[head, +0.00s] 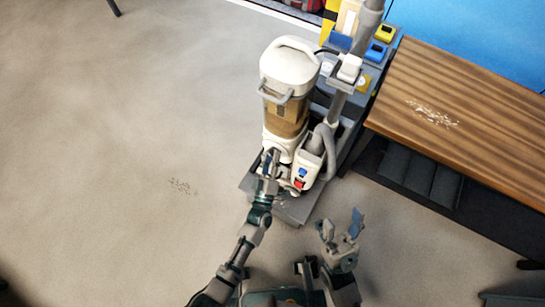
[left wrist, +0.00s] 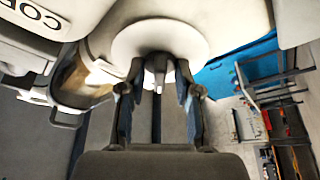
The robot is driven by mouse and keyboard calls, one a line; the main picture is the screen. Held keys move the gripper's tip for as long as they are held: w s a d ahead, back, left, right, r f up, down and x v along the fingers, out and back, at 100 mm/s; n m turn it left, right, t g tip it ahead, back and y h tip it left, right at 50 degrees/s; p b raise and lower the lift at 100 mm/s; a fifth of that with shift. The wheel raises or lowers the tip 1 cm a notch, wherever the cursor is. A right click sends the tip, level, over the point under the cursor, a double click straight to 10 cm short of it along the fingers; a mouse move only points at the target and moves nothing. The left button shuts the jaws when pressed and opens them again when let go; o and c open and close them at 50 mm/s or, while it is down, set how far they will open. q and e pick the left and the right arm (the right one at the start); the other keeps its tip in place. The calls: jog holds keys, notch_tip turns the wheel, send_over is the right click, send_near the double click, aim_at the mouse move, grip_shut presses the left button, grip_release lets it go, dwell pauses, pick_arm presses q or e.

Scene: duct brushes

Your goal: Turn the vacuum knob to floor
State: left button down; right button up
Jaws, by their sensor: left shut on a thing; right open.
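The vacuum (head: 285,110) stands upright, with a white top, a tan canister and a white lower body. In the left wrist view, a round white disc (left wrist: 160,38) on the vacuum carries a small grey knob (left wrist: 157,72). My left gripper (left wrist: 158,82) is in front of the disc, its two fingers closed around the knob. In the head view my left gripper (head: 269,165) reaches the vacuum's lower front and hides the knob. My right gripper (head: 341,227) is open and empty, low and to the right, apart from the vacuum.
A red switch and a blue switch (head: 303,172) are beside my left gripper. A grey hose (head: 328,140) runs along the vacuum's right side. A wooden table (head: 470,110) with crumbs stands to the right. The floor (head: 120,130) at left is open, with a patch of debris (head: 182,186).

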pick_arm(q)
jog(key=shift+f, duration=0.2)
jog(key=c, duration=1.2)
grip_release()
jog(key=shift+r, duration=0.1)
jog(key=v, duration=1.2)
